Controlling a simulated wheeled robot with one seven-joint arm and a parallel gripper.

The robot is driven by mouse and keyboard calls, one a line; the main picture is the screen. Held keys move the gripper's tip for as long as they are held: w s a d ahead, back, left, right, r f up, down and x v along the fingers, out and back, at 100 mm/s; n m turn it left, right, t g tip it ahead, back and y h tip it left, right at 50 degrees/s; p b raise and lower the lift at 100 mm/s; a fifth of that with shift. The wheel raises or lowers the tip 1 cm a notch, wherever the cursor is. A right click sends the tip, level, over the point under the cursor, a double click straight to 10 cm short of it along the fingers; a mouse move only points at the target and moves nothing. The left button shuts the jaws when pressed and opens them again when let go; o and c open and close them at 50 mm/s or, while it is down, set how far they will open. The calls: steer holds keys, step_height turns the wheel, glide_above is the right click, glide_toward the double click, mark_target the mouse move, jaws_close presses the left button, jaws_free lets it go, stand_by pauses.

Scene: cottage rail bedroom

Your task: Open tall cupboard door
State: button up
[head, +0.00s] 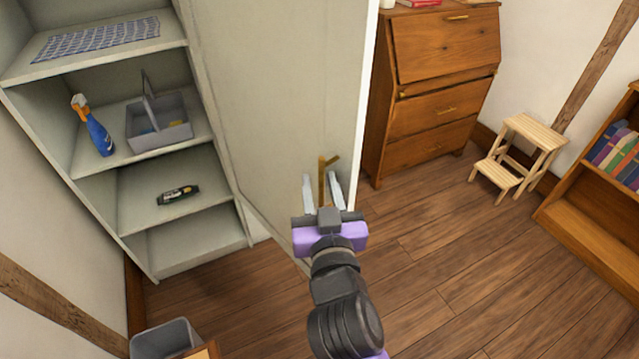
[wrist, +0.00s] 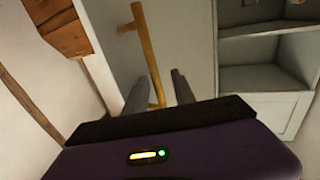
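The tall cupboard (head: 208,70) stands at the left with its shelves exposed. Its pale grey-green door (head: 280,85) is swung wide open and stands out from the cupboard's right side. A brass bar handle (head: 323,176) is on the door near its free edge. My gripper (head: 322,186) is at the handle with its two fingers apart, one on each side of the bar. In the wrist view the handle (wrist: 146,42) runs between the fingers (wrist: 157,88), with visible gaps on both sides. The fingers are open and hold nothing.
The shelves hold a blue spray bottle (head: 98,132), a grey caddy (head: 160,128), a dark bottle (head: 177,195) and a checked cloth (head: 97,38). A wooden bureau (head: 430,95), step stool (head: 520,150) and bookcase (head: 590,215) stand right. A grey bin (head: 165,338) is lower left. The floor (head: 450,270) at right is clear.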

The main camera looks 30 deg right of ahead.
steer(key=b+v, duration=0.2)
steer(key=v, duration=0.5)
steer(key=shift+s, duration=0.25)
steer(key=s+d+f+n+y, duration=0.1)
steer(key=s+f+y, duration=0.1)
steer(key=s, duration=0.7)
steer(key=s+f+n+g+y, duration=0.1)
steer(key=s+f+y, duration=0.1)
steer(key=s+f, duration=0.3)
steer(key=s+d+f+n+g+y, duration=0.1)
steer(key=s+f, duration=0.3)
steer(key=s, duration=1)
steer(key=shift+d+n+y, duration=0.4)
